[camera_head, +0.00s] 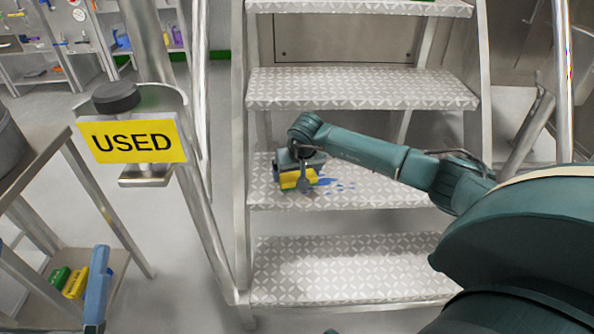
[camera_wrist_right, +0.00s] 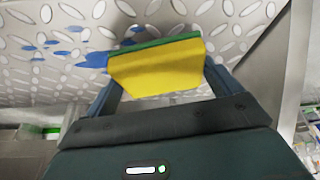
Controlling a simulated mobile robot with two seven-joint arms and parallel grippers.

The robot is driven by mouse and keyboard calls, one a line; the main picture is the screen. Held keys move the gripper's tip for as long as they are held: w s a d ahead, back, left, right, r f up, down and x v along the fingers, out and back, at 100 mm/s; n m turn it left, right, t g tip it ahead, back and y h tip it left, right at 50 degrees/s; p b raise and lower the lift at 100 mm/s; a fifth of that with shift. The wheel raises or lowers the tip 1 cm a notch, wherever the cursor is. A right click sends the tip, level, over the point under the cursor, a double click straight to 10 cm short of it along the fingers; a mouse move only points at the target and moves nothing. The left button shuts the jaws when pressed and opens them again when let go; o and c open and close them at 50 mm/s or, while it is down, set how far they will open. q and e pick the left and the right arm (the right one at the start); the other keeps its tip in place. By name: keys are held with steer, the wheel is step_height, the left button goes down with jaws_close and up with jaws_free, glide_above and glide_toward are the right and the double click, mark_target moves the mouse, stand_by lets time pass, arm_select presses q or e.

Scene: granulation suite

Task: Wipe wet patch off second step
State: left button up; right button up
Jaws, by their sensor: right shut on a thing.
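The second step (camera_head: 400,190) from the bottom of the metal stair has a patterned tread. A blue wet patch (camera_head: 337,184) of smears and drops lies on its left part, and it also shows in the right wrist view (camera_wrist_right: 62,55). My right gripper (camera_head: 301,174) is shut on a yellow sponge (camera_head: 290,180) with a green layer. The sponge shows between the fingers in the wrist view (camera_wrist_right: 158,72). It is at the patch's left side in the head view; whether it touches the tread I cannot tell. The gripper and sponge may hide part of the patch.
The bottom step (camera_head: 345,270) and third step (camera_head: 360,90) lie below and above. A metal rail post and a yellow USED sign (camera_head: 132,142) stand left. Another rail (camera_head: 562,80) stands right.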

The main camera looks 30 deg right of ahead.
steer(key=shift+d+f+b, duration=0.1)
steer(key=shift+f+b, duration=0.4)
steer(key=shift+f, duration=0.2)
